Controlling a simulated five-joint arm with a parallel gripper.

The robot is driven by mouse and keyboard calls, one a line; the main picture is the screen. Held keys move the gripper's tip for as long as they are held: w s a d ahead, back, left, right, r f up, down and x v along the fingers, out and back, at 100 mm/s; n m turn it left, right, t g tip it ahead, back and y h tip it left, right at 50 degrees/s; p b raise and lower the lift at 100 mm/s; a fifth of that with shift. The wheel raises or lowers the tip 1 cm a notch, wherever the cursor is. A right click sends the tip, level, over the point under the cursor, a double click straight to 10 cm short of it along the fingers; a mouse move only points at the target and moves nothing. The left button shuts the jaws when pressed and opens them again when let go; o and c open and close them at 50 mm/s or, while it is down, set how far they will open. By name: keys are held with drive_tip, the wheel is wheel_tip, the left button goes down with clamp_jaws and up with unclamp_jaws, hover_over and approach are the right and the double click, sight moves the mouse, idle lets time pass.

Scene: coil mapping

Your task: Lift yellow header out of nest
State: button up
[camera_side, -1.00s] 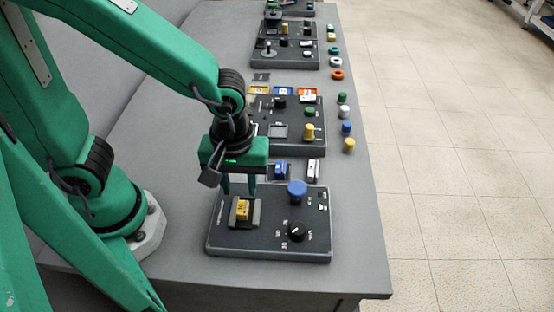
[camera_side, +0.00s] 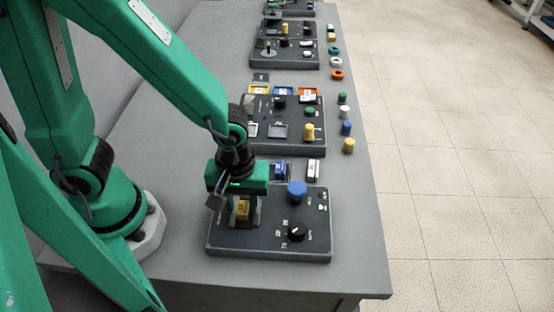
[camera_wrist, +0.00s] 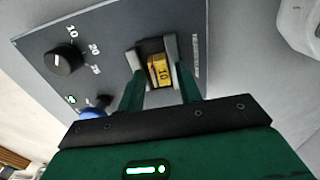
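The yellow header (camera_side: 243,210), a small block marked 10, sits in its dark grey nest (camera_side: 256,220) on the nearest black panel (camera_side: 260,245). In the wrist view the header (camera_wrist: 159,71) shows between the two grey walls of the nest (camera_wrist: 172,48). My gripper (camera_side: 243,212) is low over the nest. In the wrist view my gripper (camera_wrist: 160,88) is open, with a green finger on each side of the header. I cannot tell whether the fingers touch it or the nest walls.
On the same panel, a blue knob (camera_side: 297,190) and a black dial (camera_side: 297,231) stand right of the nest. Blue and white blocks (camera_side: 313,170) lie behind the panel. More panels (camera_side: 285,140) line the table. The table's front right (camera_side: 350,250) is clear.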

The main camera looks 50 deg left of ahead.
sight(243, 207)
drive_tip(key=c, duration=0.7)
clamp_jaws()
drive_tip(key=shift+r, duration=0.15)
drive_tip(key=shift+r, duration=2.9)
